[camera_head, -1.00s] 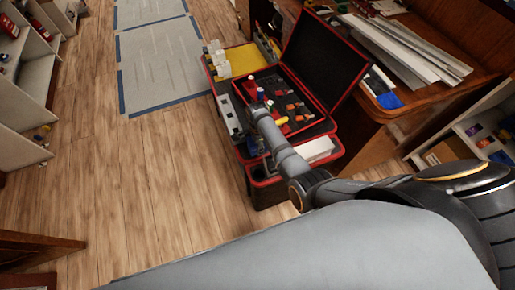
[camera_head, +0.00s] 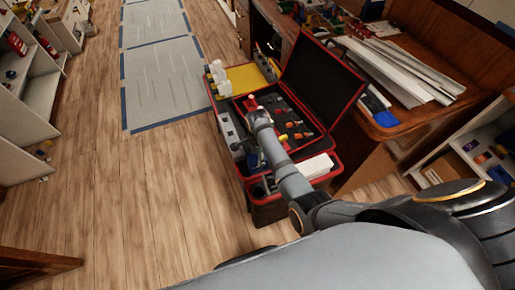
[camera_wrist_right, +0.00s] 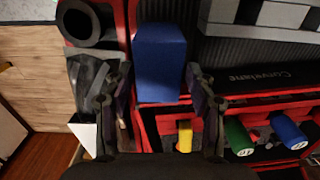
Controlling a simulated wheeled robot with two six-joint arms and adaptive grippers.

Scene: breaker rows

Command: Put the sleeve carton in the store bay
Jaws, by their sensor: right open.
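My right gripper (camera_head: 256,112) is over the open red-and-black toolbox (camera_head: 240,171). In the right wrist view its two fingers (camera_wrist_right: 164,100) are apart, with a plain blue box (camera_wrist_right: 160,58) in line with the gap between them. I cannot tell whether they touch it. No label shows, so I cannot be sure that this box is the sleeve carton. I cannot make out which compartment is the store bay. My left gripper is not in view.
A white block (camera_head: 315,166) lies at the toolbox's near right. The raised lid (camera_head: 318,82) stands behind. A wooden bench (camera_head: 440,112) is at right, shelves (camera_head: 35,105) at left. The floor at left is clear.

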